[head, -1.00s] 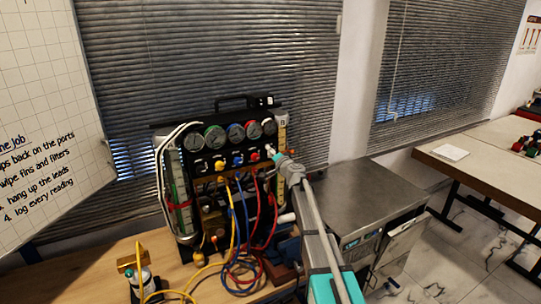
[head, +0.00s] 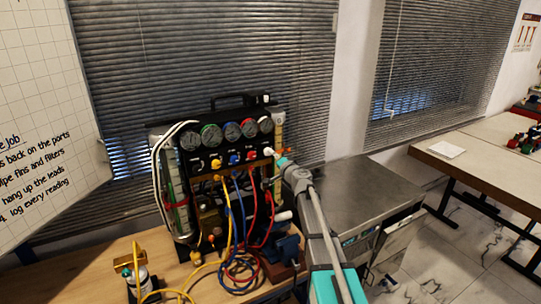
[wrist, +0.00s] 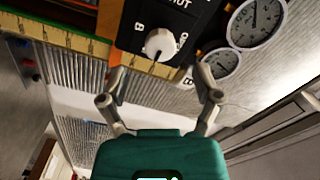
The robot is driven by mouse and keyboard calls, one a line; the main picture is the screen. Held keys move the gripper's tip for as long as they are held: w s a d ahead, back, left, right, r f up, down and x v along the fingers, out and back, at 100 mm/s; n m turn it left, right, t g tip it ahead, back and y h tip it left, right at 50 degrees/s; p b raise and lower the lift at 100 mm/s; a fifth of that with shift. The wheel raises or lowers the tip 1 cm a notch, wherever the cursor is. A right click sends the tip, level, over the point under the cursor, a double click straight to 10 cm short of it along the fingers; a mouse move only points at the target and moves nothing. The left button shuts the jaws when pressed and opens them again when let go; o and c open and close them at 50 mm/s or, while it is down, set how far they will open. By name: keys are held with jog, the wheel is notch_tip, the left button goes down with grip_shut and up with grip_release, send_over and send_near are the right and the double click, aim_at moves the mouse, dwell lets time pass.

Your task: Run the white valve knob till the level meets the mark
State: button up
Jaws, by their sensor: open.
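The white valve knob (wrist: 159,45) is on a black panel at the top of the wrist view, with a "B" and part of a word beside it. In the head view the knob (head: 268,152) shows just left of my gripper (head: 279,159). My gripper (wrist: 160,74) is open, its two fingers apart below the knob and not around it. A tube with a red band (head: 178,204) and green in it stands at the rig's left side. A yellow scale strip (wrist: 75,38) runs along the panel edge. I cannot make out the level against a mark.
A row of round gauges (head: 231,131) tops the rig. Yellow, blue and red hoses (head: 240,265) hang and coil in front. A metal cabinet (head: 355,195) stands to the right. A small bottle (head: 140,280) stands on the bench at front left.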

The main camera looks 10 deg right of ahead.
jog(key=v, duration=0.6)
jog(key=shift+s, duration=0.2)
dwell(0.4)
jog(key=s+a+f+n+g+y+b, duration=0.2)
jog(key=s+a+f+n+g, duration=0.7)
jog(key=s+f, duration=0.5)
jog(key=s+d+f+g+h+b, duration=0.1)
jog(key=s+d+f+g+h, duration=0.1)
jog(key=s, duration=0.8)
jog(key=s+d+f+g+h, duration=0.3)
jog(key=s+f+g+h, duration=0.2)
jog(key=s, duration=0.5)
jog(key=shift+f+g+h+b, duration=0.3)
jog(key=shift+f+g+b, duration=0.1)
jog(key=shift+f+g, duration=0.25)
